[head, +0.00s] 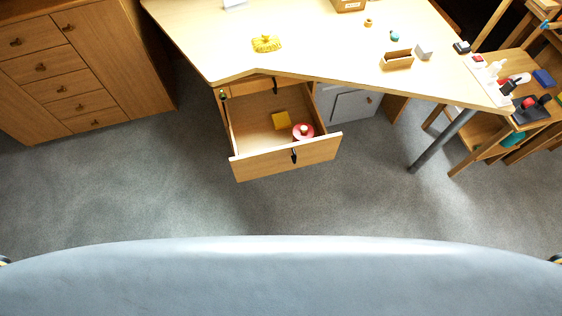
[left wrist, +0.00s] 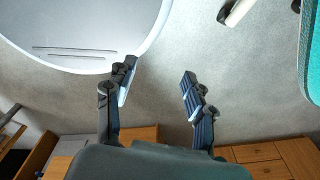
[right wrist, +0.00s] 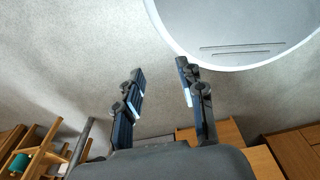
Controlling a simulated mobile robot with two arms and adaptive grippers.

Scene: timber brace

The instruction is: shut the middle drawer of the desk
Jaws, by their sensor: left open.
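The desk (head: 320,60) has a light wooden top with an angled front edge. Below it a wooden drawer (head: 285,163) is pulled far out, with a dark handle on its front. A yellow block and a round red-and-pink item lie inside it. A closed drawer front (head: 250,87) with a dark handle shows above it, just under the top; anything below the open drawer is hidden. My left gripper (left wrist: 158,82) is open and empty over the floor in the left wrist view. My right gripper (right wrist: 160,75) is open and empty in the right wrist view. Neither gripper shows in the head view.
A wooden cabinet (head: 90,70) stands at the left. A grey cabinet (head: 347,105) sits under the desk, right of the open drawer. A metal desk leg (head: 440,142) and a cluttered wooden shelf stand at the right. Grey carpet (head: 140,190) in front of the drawer is clear.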

